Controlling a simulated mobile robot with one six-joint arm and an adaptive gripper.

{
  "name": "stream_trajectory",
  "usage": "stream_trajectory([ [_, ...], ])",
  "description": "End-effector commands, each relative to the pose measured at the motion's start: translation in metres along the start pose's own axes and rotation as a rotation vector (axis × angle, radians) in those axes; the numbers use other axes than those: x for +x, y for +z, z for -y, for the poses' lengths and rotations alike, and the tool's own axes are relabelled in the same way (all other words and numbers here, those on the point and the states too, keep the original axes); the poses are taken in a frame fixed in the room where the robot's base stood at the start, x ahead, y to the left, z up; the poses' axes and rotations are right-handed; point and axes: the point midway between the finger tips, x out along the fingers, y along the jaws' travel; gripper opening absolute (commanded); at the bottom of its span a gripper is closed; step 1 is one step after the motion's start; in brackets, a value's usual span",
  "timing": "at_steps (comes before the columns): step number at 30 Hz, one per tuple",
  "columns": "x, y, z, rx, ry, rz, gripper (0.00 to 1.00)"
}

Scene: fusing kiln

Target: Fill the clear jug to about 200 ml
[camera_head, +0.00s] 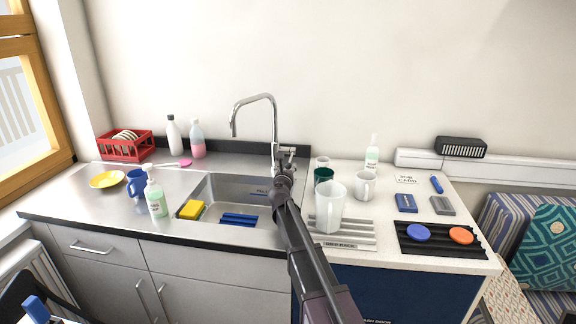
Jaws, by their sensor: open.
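The clear jug (330,210), a tall frosted-looking vessel, stands upright on the ribbed drain rack (358,238) right of the sink. I cannot make out any water or markings in it. The chrome tap (274,118) arches over the sink (232,187), its spout (233,130) pointing down on the left. No water stream shows. My gripper (285,172) is open and empty, just below and in front of the tap's lever (288,150). I cannot tell whether they touch. My arm passes left of the jug.
A yellow sponge (191,209) and a blue rack (238,219) are in the sink area. A soap bottle (156,195) and blue mug (137,184) stand left of it. A green cup (323,177) and white mug (365,185) stand behind the jug.

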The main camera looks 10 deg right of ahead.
Motion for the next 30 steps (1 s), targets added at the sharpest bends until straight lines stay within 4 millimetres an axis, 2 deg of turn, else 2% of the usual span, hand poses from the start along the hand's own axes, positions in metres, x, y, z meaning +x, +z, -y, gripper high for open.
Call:
stream_trajectory([
  [1,0.009,0.000,-0.001,0.000,0.000,0.000,0.50],
  [7,0.025,0.000,-0.001,0.000,0.001,0.000,0.50],
  [20,0.029,0.000,-0.002,0.000,0.002,0.000,0.50],
  [25,0.029,0.000,-0.002,0.000,0.002,0.000,0.02],
  [30,0.028,0.001,-0.002,0.000,0.002,0.000,0.00],
])
